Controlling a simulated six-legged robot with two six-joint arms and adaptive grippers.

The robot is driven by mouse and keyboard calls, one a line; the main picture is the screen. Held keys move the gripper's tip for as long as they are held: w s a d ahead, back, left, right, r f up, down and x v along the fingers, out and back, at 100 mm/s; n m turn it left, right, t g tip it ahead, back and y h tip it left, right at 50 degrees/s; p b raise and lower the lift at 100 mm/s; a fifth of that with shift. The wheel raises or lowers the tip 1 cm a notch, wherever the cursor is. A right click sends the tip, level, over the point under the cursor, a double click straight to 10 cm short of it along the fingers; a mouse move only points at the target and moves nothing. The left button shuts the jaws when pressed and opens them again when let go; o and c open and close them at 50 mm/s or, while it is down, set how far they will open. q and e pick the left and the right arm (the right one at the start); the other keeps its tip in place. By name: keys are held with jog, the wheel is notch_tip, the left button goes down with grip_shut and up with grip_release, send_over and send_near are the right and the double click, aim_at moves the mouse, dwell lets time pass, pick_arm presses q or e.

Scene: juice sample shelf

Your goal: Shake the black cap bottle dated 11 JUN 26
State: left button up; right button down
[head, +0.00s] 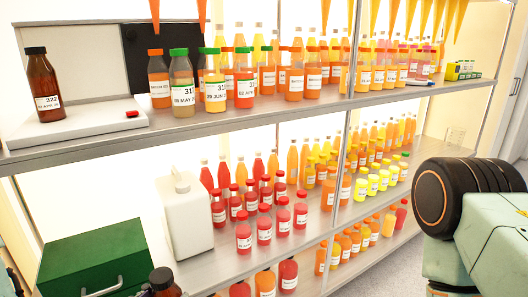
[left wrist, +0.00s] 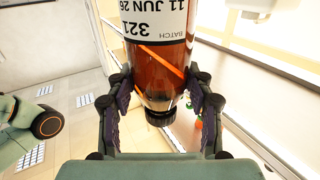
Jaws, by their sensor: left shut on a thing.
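The amber bottle with a black cap is in my left gripper. In the left wrist view this bottle (left wrist: 155,60) shows its label upside down, reading 321, BATCH and 11 JUN 26, with the cap toward the bottom of the picture. My left gripper (left wrist: 163,100) has its two fingers on either side of it near the shoulder. In the head view the bottle (head: 163,280) shows only its cap and upper part at the bottom left edge, cap up. Another black-cap amber bottle (head: 43,88), labelled 322, stands on the upper shelf. My right gripper is not in view.
The 322 bottle stands on a white scale (head: 90,124). Shelves (head: 250,118) hold many juice bottles. A white jug (head: 186,215) stands on the lower shelf, right of a green box (head: 95,255). The held bottle is close to this box in the head view.

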pick_arm(q)
jog(key=w+d, duration=0.4)
jog(key=d, duration=0.2)
jog(key=s+a, duration=0.2)
jog(key=a, duration=0.1)
jog(key=s+a, duration=0.1)
jog(key=a, duration=0.1)
jog(key=shift+w+d, duration=1.25)
jog(key=shift+d, duration=1.05)
jog(key=a, duration=0.1)
jog(key=s+a, duration=0.1)
jog(key=a, duration=0.1)
jog(key=s+a, duration=0.1)
jog(key=shift+s+a, duration=0.25)
jog(key=shift+a, duration=0.05)
jog(key=shift+w+d, duration=1.25)
jog(key=shift+d, duration=1.1)
jog(key=a, duration=0.1)
jog(key=s+a, duration=0.1)
jog(key=a, duration=0.1)
jog(key=s+a, duration=0.1)
jog(key=shift+s+a, duration=0.25)
jog(key=shift+a, duration=0.1)
jog(key=shift+s+a, duration=0.6)
jog(key=shift+a, duration=0.15)
jog(key=shift+d, duration=0.15)
